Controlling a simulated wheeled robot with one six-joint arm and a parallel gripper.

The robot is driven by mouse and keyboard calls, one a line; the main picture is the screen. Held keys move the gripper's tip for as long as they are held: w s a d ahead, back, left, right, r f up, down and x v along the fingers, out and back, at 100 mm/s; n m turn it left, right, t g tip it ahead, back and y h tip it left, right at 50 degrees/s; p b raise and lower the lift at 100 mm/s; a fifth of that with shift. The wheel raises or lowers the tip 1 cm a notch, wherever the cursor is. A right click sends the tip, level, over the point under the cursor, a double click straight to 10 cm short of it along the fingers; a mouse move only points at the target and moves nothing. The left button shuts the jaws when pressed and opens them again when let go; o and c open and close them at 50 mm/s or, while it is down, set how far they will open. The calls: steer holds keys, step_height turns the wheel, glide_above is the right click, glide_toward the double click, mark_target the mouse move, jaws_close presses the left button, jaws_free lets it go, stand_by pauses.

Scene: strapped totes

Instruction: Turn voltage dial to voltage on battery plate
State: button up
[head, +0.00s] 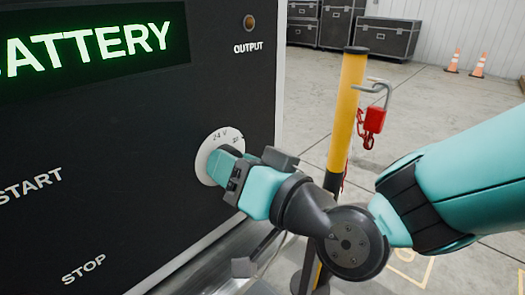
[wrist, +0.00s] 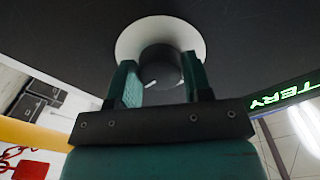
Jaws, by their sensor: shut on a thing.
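The voltage dial is a dark round knob (wrist: 162,68) on a pale round scale plate (head: 206,163) on the black panel. The mark "24 V" shows at the top of the plate in the head view, with a partly hidden mark to its right. My gripper (head: 226,166) is at the dial and covers most of it in the head view. In the wrist view my gripper's two teal fingers (wrist: 160,84) stand on either side of the knob, shut on it. A short white line shows on the knob near the left finger. The battery plate is not in view.
The panel has a green lit "BATTERY" display (head: 95,45), an "OUTPUT" lamp (head: 249,21) and "START" and "STOP" labels. A yellow post (head: 347,110) with a red padlock (head: 373,121) stands right of the panel, close behind my arm. Dark cases and orange cones stand far back.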

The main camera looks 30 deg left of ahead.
steer(key=m+p, duration=0.2)
steer(key=m, duration=0.3)
steer(key=shift+r+m, duration=0.1)
steer(key=shift+m, duration=0.3)
stand_by(0.4)
steer(key=o, duration=0.9)
steer(key=shift+b+v, duration=7.45)
steer(key=shift+v, duration=1.25)
